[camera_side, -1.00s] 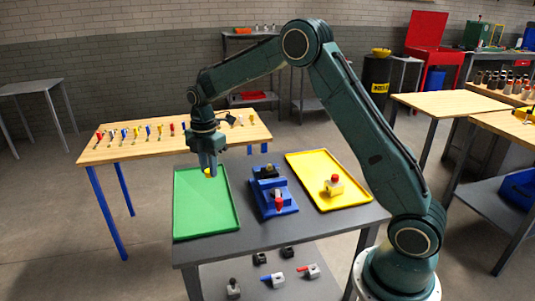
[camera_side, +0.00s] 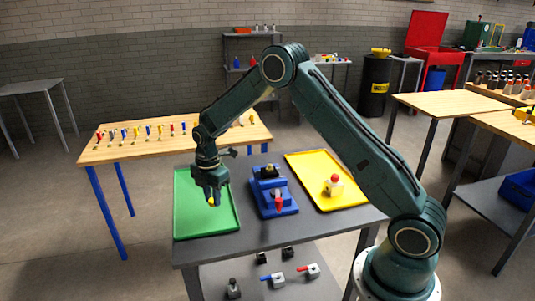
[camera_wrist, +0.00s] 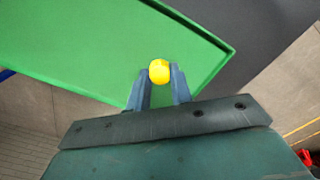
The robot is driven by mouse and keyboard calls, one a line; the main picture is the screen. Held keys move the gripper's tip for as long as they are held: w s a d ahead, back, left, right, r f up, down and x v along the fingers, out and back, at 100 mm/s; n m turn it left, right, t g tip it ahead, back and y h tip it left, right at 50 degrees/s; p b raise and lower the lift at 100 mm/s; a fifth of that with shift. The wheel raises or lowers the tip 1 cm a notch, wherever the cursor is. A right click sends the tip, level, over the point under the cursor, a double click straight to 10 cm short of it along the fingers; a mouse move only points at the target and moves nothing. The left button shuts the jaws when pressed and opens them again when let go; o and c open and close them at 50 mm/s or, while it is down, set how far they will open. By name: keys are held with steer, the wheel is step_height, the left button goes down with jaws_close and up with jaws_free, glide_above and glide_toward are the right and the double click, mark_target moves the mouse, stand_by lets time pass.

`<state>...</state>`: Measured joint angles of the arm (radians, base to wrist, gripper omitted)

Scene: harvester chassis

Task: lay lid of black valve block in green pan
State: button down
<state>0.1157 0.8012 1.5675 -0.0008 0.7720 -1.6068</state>
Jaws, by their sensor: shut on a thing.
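My gripper (camera_side: 212,198) is shut on a small yellow piece (camera_side: 212,202), the lid going by the task. In the wrist view the round yellow lid (camera_wrist: 159,71) sits between the two fingertips (camera_wrist: 160,82), over the green pan (camera_wrist: 90,45). The green pan (camera_side: 190,222) lies on the left of the grey table, and my gripper is low over its right part. I cannot tell whether the lid touches the pan floor. A black block (camera_side: 268,171) sits in the blue fixture (camera_side: 286,205) right of the pan, probably the valve block.
The blue fixture also holds a red-tipped part (camera_side: 278,203). A yellow tray (camera_side: 350,198) at the right holds a pale block with a red top (camera_side: 334,186). Several valve parts stand on the lower shelf. The rest of the green pan is empty.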

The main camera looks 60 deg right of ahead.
mark_target(214, 212)
steer(key=shift+f, duration=1.45)
steer(key=shift+f, duration=0.1)
steer(key=c, duration=1.3)
jaws_free()
steer(key=shift+o, duration=0.2)
step_height(214, 212, up, 12)
steer(key=shift+r, duration=0.2)
